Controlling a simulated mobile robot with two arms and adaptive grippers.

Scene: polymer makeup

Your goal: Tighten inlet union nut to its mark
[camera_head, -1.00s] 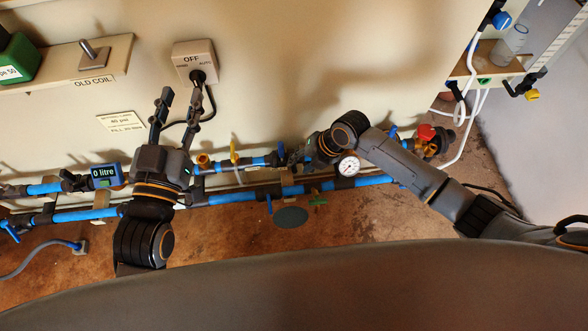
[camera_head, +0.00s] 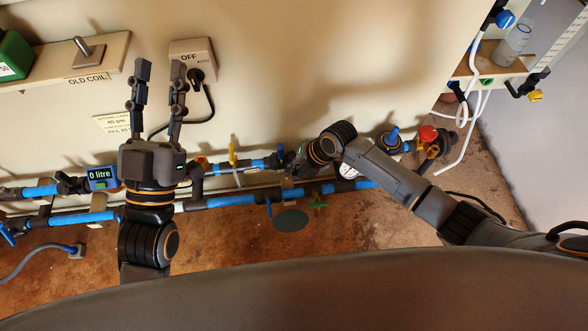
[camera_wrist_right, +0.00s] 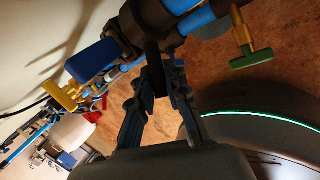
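A line of blue pipe (camera_head: 235,201) with dark fittings runs along the foot of the wall. My right gripper (camera_head: 293,167) is at a dark fitting on this line, left of a round gauge (camera_head: 348,171) that my wrist partly covers. In the right wrist view its fingers (camera_wrist_right: 162,78) stand apart, with a dark part of the fitting at their tips. I cannot tell whether they grip it. The union nut and its mark cannot be made out. My left gripper (camera_head: 158,72) is open and empty, fingers pointing up in front of the wall.
A switch box marked OFF (camera_head: 193,59) with a black cable is right beside my left fingers. A meter reading 0 litre (camera_head: 102,177), a yellow tap (camera_head: 233,152), a green tap (camera_head: 318,205) and a red-capped fitting (camera_head: 428,134) crowd the pipes.

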